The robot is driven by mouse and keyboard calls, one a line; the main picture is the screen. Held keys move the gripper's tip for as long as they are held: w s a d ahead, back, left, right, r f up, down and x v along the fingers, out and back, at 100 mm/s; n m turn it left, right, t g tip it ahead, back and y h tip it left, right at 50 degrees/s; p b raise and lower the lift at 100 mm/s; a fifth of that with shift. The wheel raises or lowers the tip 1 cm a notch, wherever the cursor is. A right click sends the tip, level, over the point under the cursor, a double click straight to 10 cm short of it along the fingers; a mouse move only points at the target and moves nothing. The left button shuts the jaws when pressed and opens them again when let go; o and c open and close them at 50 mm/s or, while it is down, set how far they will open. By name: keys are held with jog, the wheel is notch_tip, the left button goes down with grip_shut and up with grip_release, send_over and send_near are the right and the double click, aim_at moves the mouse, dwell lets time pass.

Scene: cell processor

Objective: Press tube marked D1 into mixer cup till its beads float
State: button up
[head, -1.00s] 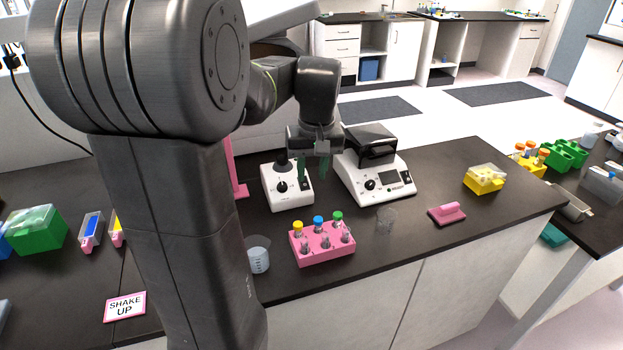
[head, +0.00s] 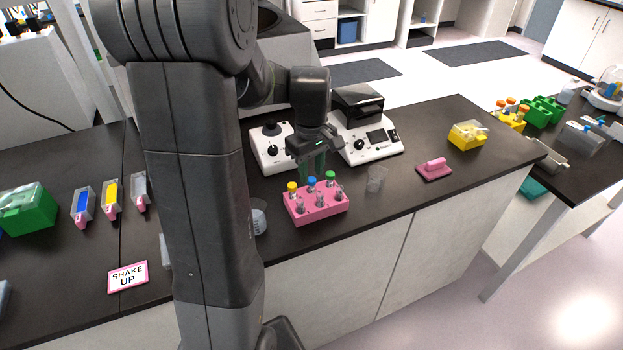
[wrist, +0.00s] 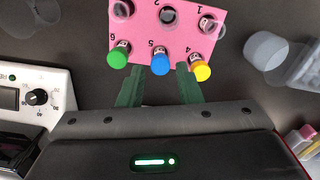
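The pink rack (head: 318,207) stands near the bench's front edge. Its back row holds a yellow-capped tube (head: 292,187), a blue-capped tube (head: 311,182) and a green-capped tube (head: 330,176); its front row holds clear-topped tubes. Tube markings are too small to read. My gripper (head: 313,172) points down just behind the rack, its green fingers spread. In the wrist view, the fingertips (wrist: 159,72) lie apart on either side of the blue cap (wrist: 160,61), with nothing clamped. The white mixer (head: 268,150) with its dark cup (head: 271,130) stands behind my gripper, to the left.
A white device with a display (head: 378,143) stands behind right of the rack. A clear beaker (head: 376,179) is right of the rack, another (head: 259,217) left of it. A pink block (head: 434,169) and a yellow box (head: 467,135) lie farther right, with bare bench between.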

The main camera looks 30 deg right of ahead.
aim_at(312, 179)
jog(key=shift+f, duration=2.1)
jog(key=shift+c, duration=0.2)
grip_shut()
